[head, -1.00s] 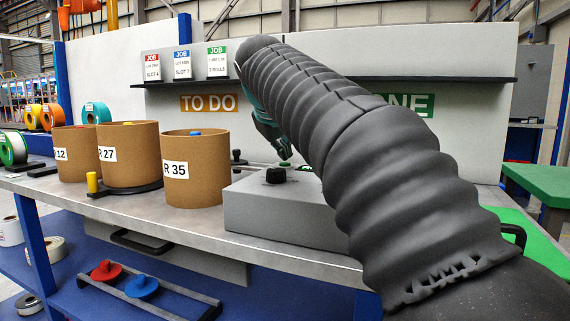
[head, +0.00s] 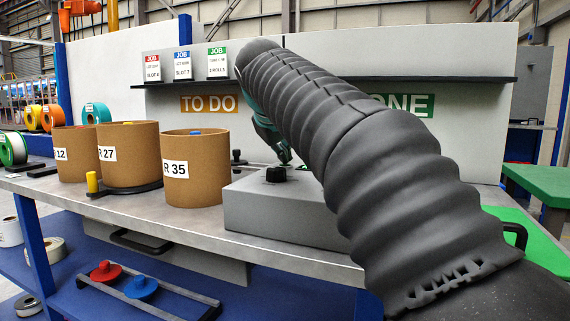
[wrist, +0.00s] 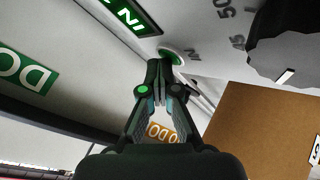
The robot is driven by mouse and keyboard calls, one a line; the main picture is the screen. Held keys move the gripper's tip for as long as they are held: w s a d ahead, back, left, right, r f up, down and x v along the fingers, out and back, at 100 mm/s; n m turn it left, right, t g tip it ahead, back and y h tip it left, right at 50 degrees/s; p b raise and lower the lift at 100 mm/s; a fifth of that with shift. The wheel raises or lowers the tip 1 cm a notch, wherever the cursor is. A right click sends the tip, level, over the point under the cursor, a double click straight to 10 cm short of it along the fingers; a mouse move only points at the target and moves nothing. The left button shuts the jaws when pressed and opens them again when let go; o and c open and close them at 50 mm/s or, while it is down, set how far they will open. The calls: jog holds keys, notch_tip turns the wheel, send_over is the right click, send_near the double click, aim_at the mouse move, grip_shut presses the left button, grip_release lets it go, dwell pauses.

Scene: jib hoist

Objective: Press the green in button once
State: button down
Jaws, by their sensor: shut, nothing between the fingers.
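The grey control box (head: 275,212) stands on the bench, with a black knob (head: 276,174) on top. My gripper (head: 285,157) is behind the knob, fingers together and pointing down at the box top. In the wrist view the shut fingertips (wrist: 166,72) are at the green button (wrist: 171,55), covering its near part. I cannot tell whether they touch it. The black knob also shows in the wrist view (wrist: 290,50). In the head view the button is largely hidden by my fingertips.
Brown drums stand on the bench left of the box; the nearest is the R 35 drum (head: 194,180). A shelf (head: 200,83) with job cards runs behind. My arm hides the right part of the box.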

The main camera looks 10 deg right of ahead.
jog(key=shift+r+p, duration=0.9)
jog(key=shift+p, duration=0.1)
jog(key=shift+r, duration=0.1)
jog(key=shift+r+p, duration=2)
jog(key=shift+r, duration=0.35)
